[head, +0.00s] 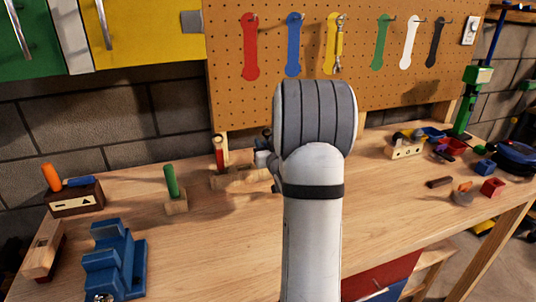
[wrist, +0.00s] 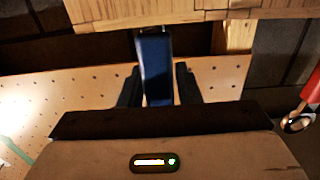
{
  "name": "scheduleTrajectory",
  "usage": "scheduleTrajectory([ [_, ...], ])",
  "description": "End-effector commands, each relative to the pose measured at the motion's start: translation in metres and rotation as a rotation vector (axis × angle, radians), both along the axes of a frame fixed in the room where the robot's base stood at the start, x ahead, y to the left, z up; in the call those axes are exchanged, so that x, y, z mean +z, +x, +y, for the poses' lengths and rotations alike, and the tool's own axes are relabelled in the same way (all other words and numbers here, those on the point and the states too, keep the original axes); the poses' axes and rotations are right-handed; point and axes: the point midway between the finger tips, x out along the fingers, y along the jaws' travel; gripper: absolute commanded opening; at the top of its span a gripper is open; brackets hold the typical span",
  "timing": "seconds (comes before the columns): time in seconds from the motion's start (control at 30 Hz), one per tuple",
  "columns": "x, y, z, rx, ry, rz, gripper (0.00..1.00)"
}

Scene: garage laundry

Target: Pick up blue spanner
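In the wrist view a blue handle (wrist: 156,68), which looks like the blue spanner, stands between the two dark fingers of my gripper (wrist: 160,84). The fingers lie close along both sides of it. I cannot tell whether they press on it. Its far end meets a wooden piece (wrist: 130,10) at the top of the view. In the head view my arm hides most of the gripper and the spanner. The blue spanner outline (head: 293,45) on the pegboard is bare.
A red-handled tool (head: 218,155) stands in a wooden holder just left of my gripper; its handle also shows in the wrist view (wrist: 314,88). A green-handled tool (head: 171,182) and a blue vise (head: 112,262) stand farther left. The pegboard (head: 230,95) rises behind the workbench.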

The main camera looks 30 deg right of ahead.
Motion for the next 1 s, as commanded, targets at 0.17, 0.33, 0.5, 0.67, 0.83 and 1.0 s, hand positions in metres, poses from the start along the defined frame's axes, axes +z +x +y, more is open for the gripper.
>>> scheduleTrajectory([
  [0.17, 0.0, 0.0, 0.0, -0.001, 0.0, 0.0, 0.15],
  [0.33, 0.0, 0.0, -0.001, -0.001, 0.0, 0.0, 0.01],
  [0.5, 0.0, -0.001, -0.001, -0.001, 0.0, -0.001, 0.0],
  [0.67, 0.004, -0.001, -0.001, -0.002, -0.001, -0.002, 0.0],
  [0.83, 0.029, -0.001, -0.001, -0.002, -0.003, -0.004, 0.0],
  [1.0, 0.065, -0.001, -0.001, -0.002, -0.003, -0.005, 0.0],
])
